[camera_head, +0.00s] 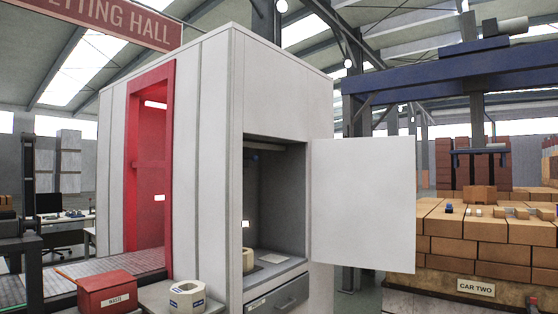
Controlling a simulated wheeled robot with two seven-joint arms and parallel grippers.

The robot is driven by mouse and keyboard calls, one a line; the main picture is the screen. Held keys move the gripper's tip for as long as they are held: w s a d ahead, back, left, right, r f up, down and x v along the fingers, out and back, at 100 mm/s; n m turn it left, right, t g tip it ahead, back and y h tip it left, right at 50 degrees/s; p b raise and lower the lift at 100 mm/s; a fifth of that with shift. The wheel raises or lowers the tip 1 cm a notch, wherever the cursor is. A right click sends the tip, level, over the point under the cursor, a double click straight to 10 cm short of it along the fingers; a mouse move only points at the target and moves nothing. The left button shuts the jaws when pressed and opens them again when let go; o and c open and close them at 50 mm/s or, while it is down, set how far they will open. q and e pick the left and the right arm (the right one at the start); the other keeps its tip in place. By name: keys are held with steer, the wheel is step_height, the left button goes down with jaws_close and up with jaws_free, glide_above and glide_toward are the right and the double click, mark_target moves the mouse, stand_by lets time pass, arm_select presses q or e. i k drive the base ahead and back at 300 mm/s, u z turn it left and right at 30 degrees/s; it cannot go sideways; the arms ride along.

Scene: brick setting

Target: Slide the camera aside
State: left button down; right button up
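No object is clearly recognisable as a camera from here. A tall white cabinet (285,95) stands in the middle with an open compartment (275,195) in its front. Its white door (363,203) is swung open to the right. A small white cylinder (248,262) is at the left edge of the opening. A low beige piece (273,258) lies on the compartment floor; its details are too small to tell. Below is a grey drawer (285,296), which looks shut. Neither of my grippers is in view.
A red box labelled waste (108,293) and a pale hexagonal ring-shaped piece (187,298) stand on a ledge at the front left. A red-framed opening (150,165) is in the cabinet's left side. A brick stack (480,250) labelled car two stands right, with small items on top.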

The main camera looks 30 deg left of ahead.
mark_target(245, 150)
steer(key=i, duration=2)
steer(key=u, duration=1.5)
steer(key=i, duration=1)
steer(key=u, duration=1.05)
